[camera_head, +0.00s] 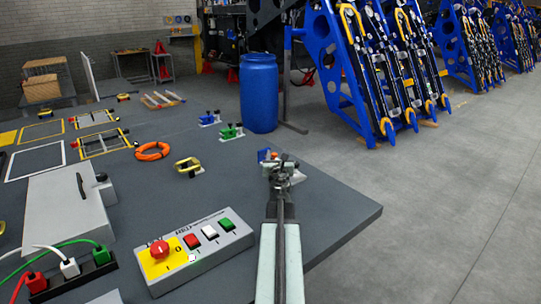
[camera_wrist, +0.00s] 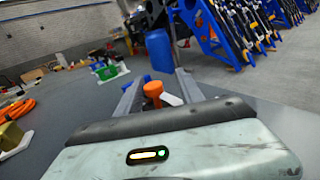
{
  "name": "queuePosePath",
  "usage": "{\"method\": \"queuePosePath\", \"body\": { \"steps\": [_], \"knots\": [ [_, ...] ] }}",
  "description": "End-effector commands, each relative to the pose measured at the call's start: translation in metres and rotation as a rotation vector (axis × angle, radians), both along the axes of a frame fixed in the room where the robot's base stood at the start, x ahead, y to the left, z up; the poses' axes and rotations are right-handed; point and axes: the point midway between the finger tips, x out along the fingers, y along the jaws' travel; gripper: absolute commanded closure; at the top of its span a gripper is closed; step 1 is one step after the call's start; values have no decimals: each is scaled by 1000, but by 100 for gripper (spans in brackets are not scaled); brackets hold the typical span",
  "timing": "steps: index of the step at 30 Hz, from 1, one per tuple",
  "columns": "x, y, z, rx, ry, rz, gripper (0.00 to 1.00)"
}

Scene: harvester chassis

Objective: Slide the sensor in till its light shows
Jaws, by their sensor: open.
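My gripper (camera_head: 279,160) is over the right part of the grey bench, in front of a small fixture with blue and orange parts (camera_head: 264,154). In the wrist view my gripper (camera_wrist: 158,92) is open, with its two grey fingers apart. An orange knob-like part (camera_wrist: 153,91) shows between the fingers, with a white piece (camera_wrist: 172,99) to its right. I cannot tell whether the fingers touch it. My arm and gripper hide much of this fixture in the head view. I cannot tell for sure which part is the sensor, and no lit sensor light is visible.
A green fixture (camera_head: 231,132) and a blue fixture (camera_head: 209,118) stand farther back on the bench. An orange ring (camera_head: 152,151) and a yellow part (camera_head: 188,166) lie to the left. A button box (camera_head: 194,251) sits near the front. A blue barrel (camera_head: 259,95) stands beyond.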

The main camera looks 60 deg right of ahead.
Motion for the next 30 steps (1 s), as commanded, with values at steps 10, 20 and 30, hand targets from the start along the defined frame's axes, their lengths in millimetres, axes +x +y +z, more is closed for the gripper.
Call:
{"method": "queuePosePath", "body": {
  "steps": [10, 20, 30],
  "knots": [
    [10, 8, 0, 0, 0, 14, 100],
    [11, 9, 0, 0, 0, 16, 100],
    [12, 9, 0, 0, 0, 17, 100]
  ]
}}
